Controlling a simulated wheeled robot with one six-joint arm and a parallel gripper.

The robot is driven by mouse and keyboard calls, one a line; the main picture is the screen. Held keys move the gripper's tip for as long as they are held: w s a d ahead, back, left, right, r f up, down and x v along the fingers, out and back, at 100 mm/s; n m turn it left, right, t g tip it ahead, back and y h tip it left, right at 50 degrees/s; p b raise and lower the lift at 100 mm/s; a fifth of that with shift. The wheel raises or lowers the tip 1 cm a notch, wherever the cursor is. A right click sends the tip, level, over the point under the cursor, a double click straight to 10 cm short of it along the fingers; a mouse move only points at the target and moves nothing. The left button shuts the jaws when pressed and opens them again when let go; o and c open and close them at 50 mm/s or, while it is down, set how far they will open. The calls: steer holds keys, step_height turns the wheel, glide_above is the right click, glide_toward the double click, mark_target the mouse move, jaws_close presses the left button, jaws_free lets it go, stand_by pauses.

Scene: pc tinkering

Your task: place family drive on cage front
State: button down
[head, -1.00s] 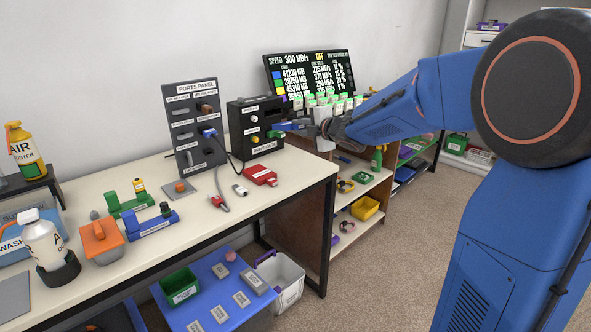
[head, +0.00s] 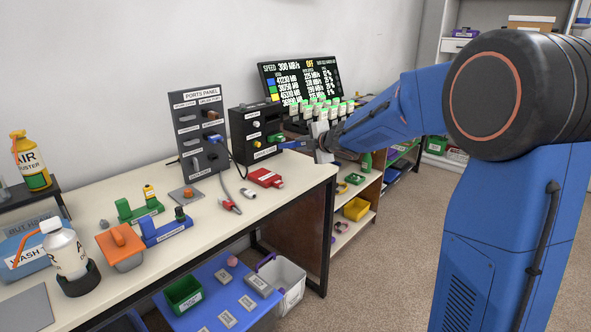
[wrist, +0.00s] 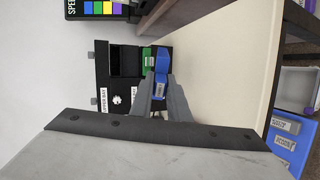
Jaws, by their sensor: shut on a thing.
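My gripper (wrist: 160,90) is shut on a blue drive (wrist: 161,63) with a pale label too small to read. The blue drive (head: 293,144) also shows in the head view, at the right side of the black drive cage (head: 237,132). In the wrist view the cage (wrist: 103,75) lies left of the held drive, with a dark opening and an "upper bay" label. A green drive (wrist: 148,58) is at the cage, close beside the blue one. I cannot tell whether the blue drive touches the cage.
The ports panel (head: 185,118) stands left of the cage. A red connector (head: 264,178) and a cable plug (head: 230,206) lie on the white table (head: 215,225).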

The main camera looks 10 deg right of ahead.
steer(key=shift+f, duration=2.95)
steer(key=c, duration=1.8)
jaws_free()
steer(key=shift+c, duration=0.2)
steer(key=shift+s, duration=0.1)
steer(key=shift+v, duration=3.95)
steer(key=shift+d, duration=0.1)
